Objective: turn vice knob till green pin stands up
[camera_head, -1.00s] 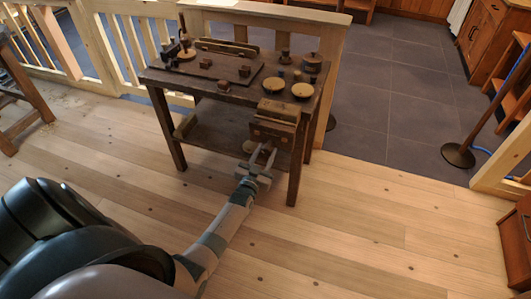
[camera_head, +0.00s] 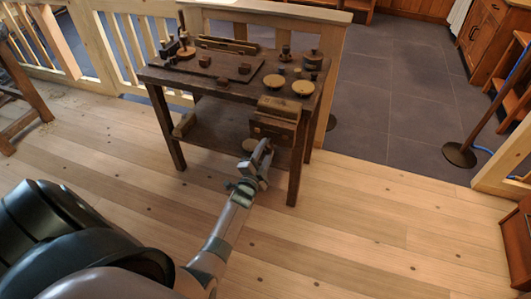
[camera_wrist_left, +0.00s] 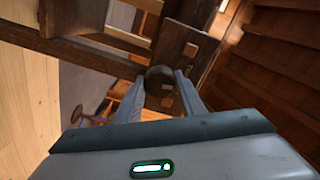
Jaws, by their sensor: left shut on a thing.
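The wooden vice (camera_head: 275,124) is on the front right end of the dark workbench. My left gripper (camera_head: 263,152) is at the front of the vice, below its jaw. In the left wrist view the round brown knob (camera_wrist_left: 159,78) lies between the two finger tips of my left gripper (camera_wrist_left: 160,84), which is shut on it. The wrist is rolled, so the vice appears tilted in that view. I cannot make out a green pin in either view. My right gripper is not in view.
The workbench (camera_head: 215,92) carries several small turned pieces and two pale round discs (camera_head: 303,88). A railing (camera_head: 110,40) stands behind it. A dark stand with a round base (camera_head: 459,155) is at the right. The plank floor in front is clear.

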